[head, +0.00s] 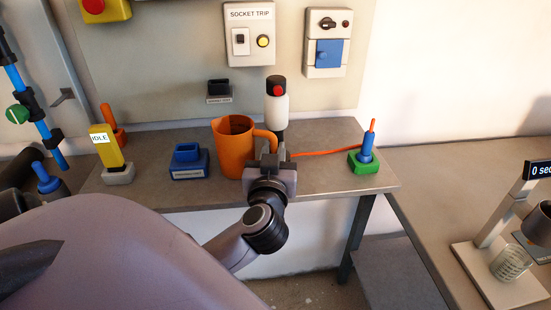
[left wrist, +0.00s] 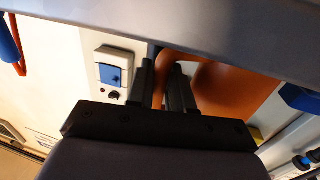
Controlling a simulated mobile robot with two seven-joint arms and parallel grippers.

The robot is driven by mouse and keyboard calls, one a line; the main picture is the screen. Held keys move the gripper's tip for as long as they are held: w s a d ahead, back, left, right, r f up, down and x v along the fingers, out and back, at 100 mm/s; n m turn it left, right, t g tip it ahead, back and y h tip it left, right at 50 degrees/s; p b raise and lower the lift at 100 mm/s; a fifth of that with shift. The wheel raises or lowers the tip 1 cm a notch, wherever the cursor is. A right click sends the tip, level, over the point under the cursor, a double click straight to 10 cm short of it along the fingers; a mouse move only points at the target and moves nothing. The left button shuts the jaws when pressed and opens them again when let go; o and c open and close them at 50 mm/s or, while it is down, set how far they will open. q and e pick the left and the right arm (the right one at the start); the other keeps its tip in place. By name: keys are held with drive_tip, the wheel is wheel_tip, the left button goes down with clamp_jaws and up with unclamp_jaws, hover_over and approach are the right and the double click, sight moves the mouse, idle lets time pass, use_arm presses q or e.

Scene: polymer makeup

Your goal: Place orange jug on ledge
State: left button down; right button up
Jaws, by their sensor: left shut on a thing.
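The orange jug (head: 233,150) is upright at the ledge (head: 322,172), a grey shelf along the wall. Its base looks to be on or just above the surface; I cannot tell which. My left gripper (head: 271,158) is at the right side of the jug, shut on its handle. In the left wrist view the two dark fingers (left wrist: 166,85) close around the orange handle, with the jug body (left wrist: 235,88) to their right. The gripper hides part of the handle. My right gripper does not show.
A blue socket block (head: 188,163) and a yellow IDLE sign (head: 104,147) stand left of the jug. A white bottle (head: 276,108) is behind the gripper. A green holder with a blue tool (head: 364,158) is at the right end. Ledge between gripper and green holder is mostly clear.

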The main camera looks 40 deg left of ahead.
use_arm(q)
drive_tip(key=c, duration=1)
unclamp_jaws()
drive_tip(key=shift+f, duration=0.1)
